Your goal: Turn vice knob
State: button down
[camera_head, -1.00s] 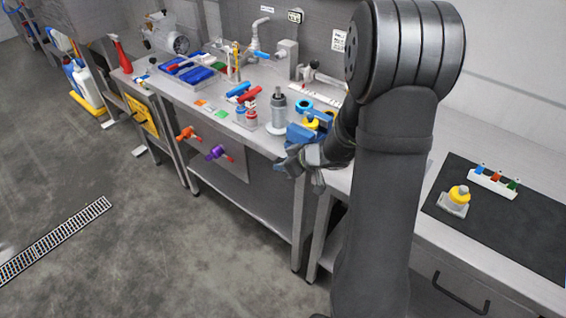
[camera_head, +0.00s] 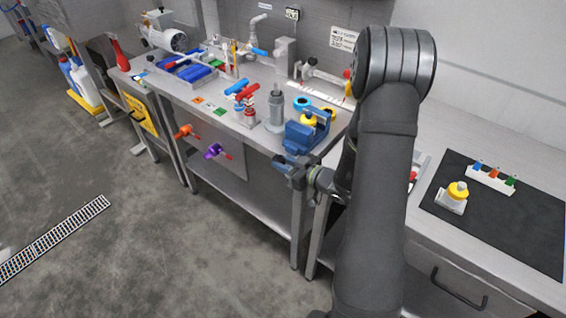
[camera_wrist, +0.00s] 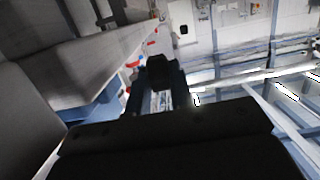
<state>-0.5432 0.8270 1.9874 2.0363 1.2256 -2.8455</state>
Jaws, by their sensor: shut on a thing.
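The blue vice (camera_head: 300,137) stands at the front edge of the steel bench, with a yellow-topped part beside its jaws. My gripper (camera_head: 290,167) is just in front of and below the vice, past the bench edge. It is shut on the vice knob, which the fingers mostly hide. In the wrist view my gripper (camera_wrist: 160,80) shows as dark shapes around the middle, and a blue part of the vice (camera_wrist: 92,115) shows at left. The knob's angle cannot be told.
A grey cylinder (camera_head: 275,108), red-topped bottles (camera_head: 248,105) and blue rings (camera_head: 302,102) stand close behind the vice. Orange (camera_head: 186,131) and purple (camera_head: 213,151) valve handles stick out from the bench front. A black mat (camera_head: 500,215) lies at right. The floor in front is clear.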

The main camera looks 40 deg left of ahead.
dwell(0.4)
jog(key=c, duration=1.3)
grip_release()
jog(key=d+r, duration=0.1)
jog(key=d, duration=0.4)
jog(key=d+r, duration=0.1)
jog(key=d, duration=0.5)
jog(key=d+r, duration=0.1)
jog(key=d, duration=0.5)
